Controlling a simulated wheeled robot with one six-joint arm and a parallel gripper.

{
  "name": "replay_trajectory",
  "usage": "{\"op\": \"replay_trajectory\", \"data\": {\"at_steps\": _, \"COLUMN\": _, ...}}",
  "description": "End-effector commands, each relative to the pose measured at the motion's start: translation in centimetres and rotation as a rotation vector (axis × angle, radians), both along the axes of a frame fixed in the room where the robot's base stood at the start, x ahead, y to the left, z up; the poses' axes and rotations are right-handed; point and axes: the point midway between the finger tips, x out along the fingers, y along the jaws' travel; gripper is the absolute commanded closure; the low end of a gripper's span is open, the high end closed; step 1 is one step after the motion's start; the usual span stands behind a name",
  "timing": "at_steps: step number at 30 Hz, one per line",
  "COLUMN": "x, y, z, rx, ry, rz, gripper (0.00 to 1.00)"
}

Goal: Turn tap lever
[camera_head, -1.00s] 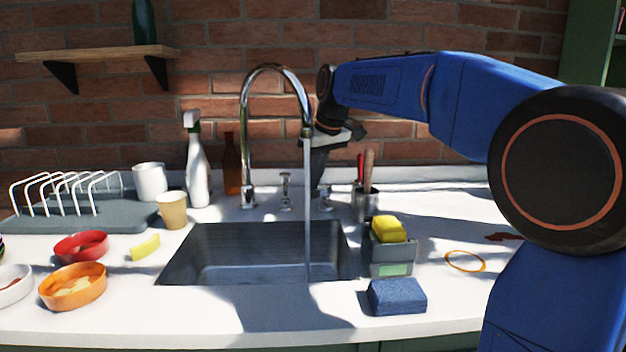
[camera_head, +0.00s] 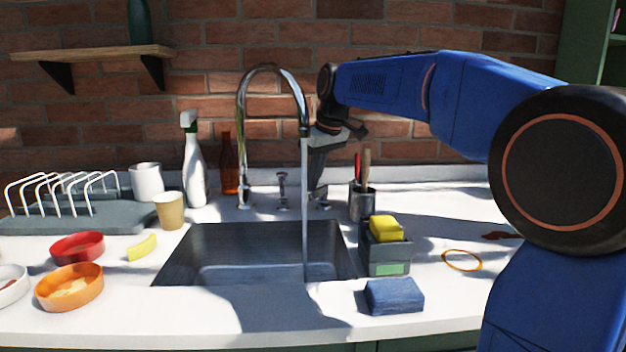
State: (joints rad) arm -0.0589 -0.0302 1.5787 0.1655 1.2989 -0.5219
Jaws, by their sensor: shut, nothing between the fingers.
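A chrome gooseneck tap (camera_head: 241,130) stands behind the sink (camera_head: 190,255). A stream of water (camera_head: 305,220) runs from its spout into the basin. A small upright chrome fitting (camera_head: 283,190) stands right of the tap's base. Another low chrome fitting (camera_head: 321,205) stands further right; I cannot tell which of the two is the lever. My gripper (camera_head: 315,190) is shut and empty, pointing down behind the water stream. Its tips are at or just above the right fitting and partly cover it. I cannot tell whether they touch.
A utensil cup (camera_head: 362,204) stands close right of my gripper. A sponge caddy (camera_head: 385,258) with a yellow sponge and a blue sponge (camera_head: 393,296) are right of the sink. A spray bottle (camera_head: 194,170) and brown bottle (camera_head: 229,165) stand left of the tap. Bowls and a rack are further left.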

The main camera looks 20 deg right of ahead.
Motion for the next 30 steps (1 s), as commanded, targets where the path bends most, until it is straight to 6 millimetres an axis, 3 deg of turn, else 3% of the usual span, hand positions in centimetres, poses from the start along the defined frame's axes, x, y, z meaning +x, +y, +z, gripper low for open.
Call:
{"op": "replay_trajectory", "data": {"at_steps": 8, "x": -0.5, "y": -0.4, "z": 2.0, "rx": 0.000, "ry": -0.002, "rz": 0.000, "gripper": 1.00}}
{"op": "replay_trajectory", "data": {"at_steps": 24, "x": -3.5, "y": -2.2, "z": 12.0, "rx": 0.001, "ry": -0.003, "rz": 0.000, "gripper": 1.00}}
{"op": "replay_trajectory", "data": {"at_steps": 30, "x": -4.3, "y": -2.8, "z": 14.8, "rx": 0.001, "ry": -0.001, "rz": 0.000, "gripper": 1.00}}
